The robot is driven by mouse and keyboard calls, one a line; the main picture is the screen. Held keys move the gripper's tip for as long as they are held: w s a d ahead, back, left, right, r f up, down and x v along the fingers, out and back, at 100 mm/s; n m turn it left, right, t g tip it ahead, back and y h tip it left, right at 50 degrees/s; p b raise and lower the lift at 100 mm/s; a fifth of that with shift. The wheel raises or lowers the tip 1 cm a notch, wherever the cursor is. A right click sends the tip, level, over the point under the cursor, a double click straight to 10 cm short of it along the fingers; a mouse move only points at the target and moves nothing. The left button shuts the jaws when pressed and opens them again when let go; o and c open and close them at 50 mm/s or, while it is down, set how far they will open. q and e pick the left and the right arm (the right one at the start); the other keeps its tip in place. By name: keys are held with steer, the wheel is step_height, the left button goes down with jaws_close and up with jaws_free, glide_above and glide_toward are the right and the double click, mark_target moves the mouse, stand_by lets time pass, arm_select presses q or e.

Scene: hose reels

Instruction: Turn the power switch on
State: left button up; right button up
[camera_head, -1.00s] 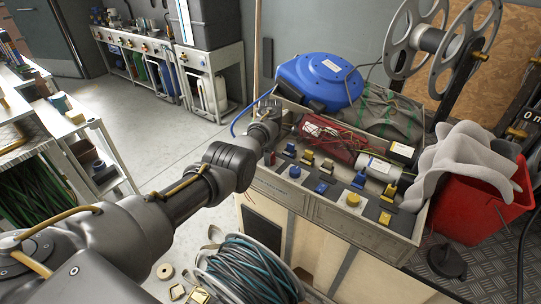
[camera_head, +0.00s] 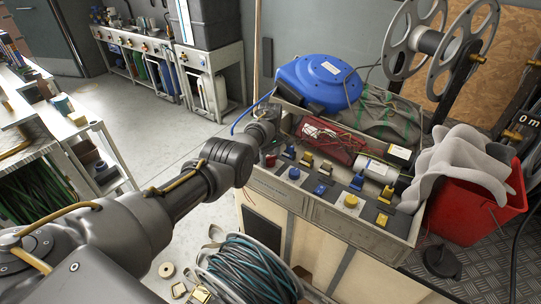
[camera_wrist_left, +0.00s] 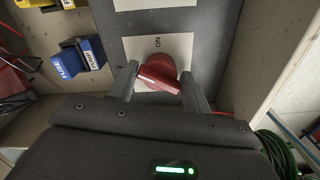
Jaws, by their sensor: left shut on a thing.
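The red rotary power switch (camera_wrist_left: 160,76) sits on a white plate (camera_wrist_left: 187,45) on a grey panel, with the word ON printed upside down above the knob in the left wrist view. My left gripper (camera_wrist_left: 158,84) has one finger on each side of the knob and is shut on it. The knob's handle lies tilted between the fingers. In the head view my left gripper (camera_head: 268,113) is at the left end of the grey workbench (camera_head: 322,213), and its fingers and the switch are largely hidden there. My right gripper is not in view.
A red bin (camera_head: 487,204) stands right.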

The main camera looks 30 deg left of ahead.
arm_select(q)
steer(key=m, duration=0.2)
steer(key=shift+a+r+m, duration=0.1)
steer(key=shift+m, duration=0.3)
steer(key=m, duration=0.2)
steer(key=shift+m+p, duration=0.4)
steer(key=m, duration=0.4)
steer(key=shift+m, duration=0.8)
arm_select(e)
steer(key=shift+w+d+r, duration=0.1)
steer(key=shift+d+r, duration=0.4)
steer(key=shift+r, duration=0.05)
arm_select(q)
steer(key=shift+w+m, duration=0.1)
steer(key=shift+m, duration=0.2)
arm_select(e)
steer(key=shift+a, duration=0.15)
arm_select(q)
steer(key=o, duration=0.7)
